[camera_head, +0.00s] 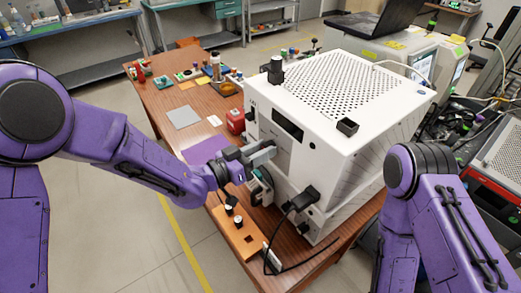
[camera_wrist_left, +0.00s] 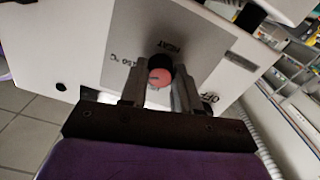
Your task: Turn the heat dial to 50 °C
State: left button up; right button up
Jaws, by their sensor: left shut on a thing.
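The white machine (camera_head: 345,85) with a perforated top stands on the wooden table. My left gripper (camera_head: 266,152) is at its front face. In the left wrist view the heat dial (camera_wrist_left: 160,76), with a pinkish-red face and a black part above it, sits between the fingers of my left gripper (camera_wrist_left: 158,88), which is shut on it. An upside-down "HEAT" label is near the dial, a label ending in "50 °C" to its left and "OFF" to its right. The gripper hides the dial in the head view. My right arm shows at the right; its gripper is out of view.
Small items and a grey sheet (camera_head: 184,117) lie on the table's left part.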

pick_arm(q)
jog(key=shift+n, duration=0.3)
jog(key=n+p, duration=0.3)
jog(key=n, duration=1)
jog(key=n+p, duration=0.3)
jog(key=n, duration=1.1)
jog(key=shift+s+f, duration=0.15)
jog(key=shift+f, duration=0.05)
jog(key=o, duration=0.9)
jog(key=shift+o, duration=0.8)
jog(key=shift+r, duration=0.1)
